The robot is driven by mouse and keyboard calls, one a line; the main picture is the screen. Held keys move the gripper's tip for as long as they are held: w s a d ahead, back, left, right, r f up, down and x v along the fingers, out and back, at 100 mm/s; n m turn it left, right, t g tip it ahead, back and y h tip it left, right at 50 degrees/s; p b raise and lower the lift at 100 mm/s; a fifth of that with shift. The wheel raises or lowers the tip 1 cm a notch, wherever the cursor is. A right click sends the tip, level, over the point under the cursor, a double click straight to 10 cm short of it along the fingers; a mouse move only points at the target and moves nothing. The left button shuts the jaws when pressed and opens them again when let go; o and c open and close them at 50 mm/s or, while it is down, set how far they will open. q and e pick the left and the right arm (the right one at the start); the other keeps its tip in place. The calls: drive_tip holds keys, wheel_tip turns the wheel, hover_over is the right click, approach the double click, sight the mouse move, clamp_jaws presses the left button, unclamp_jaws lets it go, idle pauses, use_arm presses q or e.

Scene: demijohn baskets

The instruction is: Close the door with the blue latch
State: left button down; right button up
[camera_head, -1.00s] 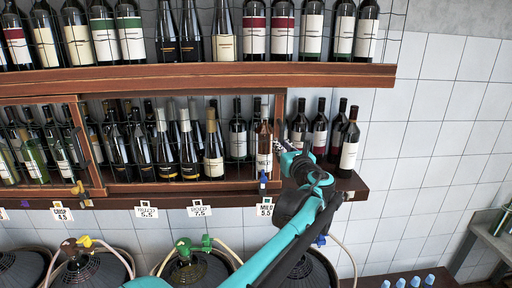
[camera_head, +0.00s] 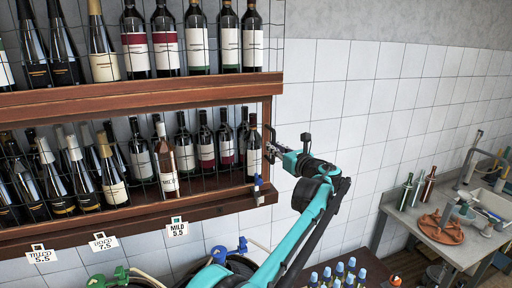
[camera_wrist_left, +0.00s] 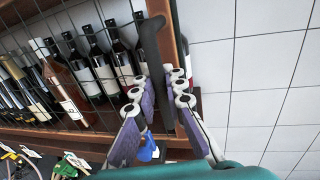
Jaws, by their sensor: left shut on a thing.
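The wire-mesh door has a wooden right post (camera_head: 267,130) and covers the lower shelf's bottles out to the shelf's right end. The blue latch (camera_head: 258,182) sits at the door's lower right corner; it also shows in the left wrist view (camera_wrist_left: 148,148). My left gripper (camera_head: 272,152) comes from the right. In the left wrist view, its purple-padded fingers (camera_wrist_left: 160,118) are shut on the dark upright handle (camera_wrist_left: 152,50) beside the post. The grasp is partly hidden by the fingers. My right gripper is not in view.
Bottles stand behind the mesh and on the upper shelf (camera_head: 140,97). Price tags (camera_head: 178,229) hang from the lower ledge. Below are demijohns with taps (camera_head: 238,246) and several blue-capped bottles (camera_head: 340,272). A sink counter (camera_head: 430,222) is at right. The tiled wall right of the shelf is clear.

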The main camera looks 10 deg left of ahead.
use_arm(q)
drive_tip(key=shift+w+d, duration=0.6)
drive_tip(key=shift+d, duration=0.35)
drive_tip(key=c, duration=1.6)
unclamp_jaws()
drive_tip(key=shift+s+a, duration=0.2)
drive_tip(key=shift+a, duration=0.05)
drive_tip(key=shift+o, duration=0.2)
drive_tip(key=shift+d, duration=0.1)
drive_tip(key=v, duration=1.2)
